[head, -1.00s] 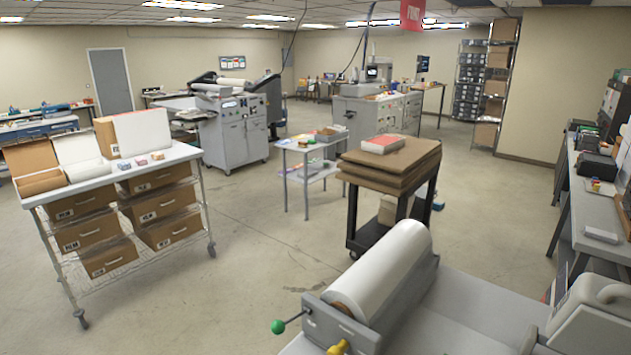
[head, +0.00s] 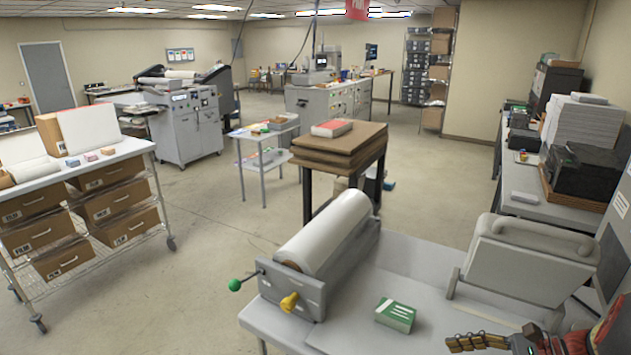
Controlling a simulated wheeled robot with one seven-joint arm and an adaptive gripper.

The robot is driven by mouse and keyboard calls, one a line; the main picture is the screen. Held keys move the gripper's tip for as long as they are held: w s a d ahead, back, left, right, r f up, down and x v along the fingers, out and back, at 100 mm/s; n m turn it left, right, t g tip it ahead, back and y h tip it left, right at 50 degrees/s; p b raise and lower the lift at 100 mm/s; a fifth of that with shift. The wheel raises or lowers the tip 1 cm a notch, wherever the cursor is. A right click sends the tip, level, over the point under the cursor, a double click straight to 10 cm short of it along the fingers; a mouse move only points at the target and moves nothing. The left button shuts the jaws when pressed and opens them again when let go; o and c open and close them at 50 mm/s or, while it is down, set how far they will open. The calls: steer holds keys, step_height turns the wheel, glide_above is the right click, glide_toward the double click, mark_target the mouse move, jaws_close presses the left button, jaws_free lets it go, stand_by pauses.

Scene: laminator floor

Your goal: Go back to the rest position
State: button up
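Part of my arm shows at the bottom right corner of the head view, in red and black. My gripper (head: 478,342) is at its end, with a ribbed yellowish-black finger pointing left. It is cut off by the lower edge, so I cannot tell whether it is open or shut. I see nothing in it. A green and white box (head: 395,314) lies on the grey machine bed (head: 425,262), to the left of my gripper and apart from it.
A large white film roll (head: 325,232) sits in its holder on the bed. A grey hinged-looking cover (head: 515,262) stands close behind my gripper. A side bench (head: 525,205) runs along the right. A cart of brown boards (head: 340,150) and a wire shelf (head: 85,255) stand farther off, with open floor between.

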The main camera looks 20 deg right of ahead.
steer(key=a+n+g, duration=0.1)
steer(key=a, duration=0.1)
steer(key=w+a+n+g, duration=0.1)
steer(key=a+n, duration=0.1)
steer(key=a, duration=0.1)
steer(key=a+n+g+h, duration=0.1)
steer(key=a+n, duration=0.1)
steer(key=a, duration=0.1)
steer(key=shift+w+a+r+g+b, duration=0.15)
steer(key=shift+w+r+g+b, duration=0.15)
steer(key=shift+w+r+b, duration=0.1)
steer(key=s+a+r+n+t+h+b, duration=0.1)
steer(key=a+n+h, duration=0.3)
steer(key=a+n, duration=0.4)
steer(key=s+a+r+n+h+b, duration=0.1)
steer(key=s+a+r+n+h, duration=0.1)
steer(key=a+n, duration=0.6)
step_height(320, 180, up, 2)
steer(key=n+h, duration=0.1)
steer(key=n, duration=0.2)
steer(key=shift+a+r+n+t+h, duration=0.25)
steer(key=shift+n+t+h, duration=0.05)
steer(key=shift+t+h, duration=0.1)
steer(key=c, duration=0.4)
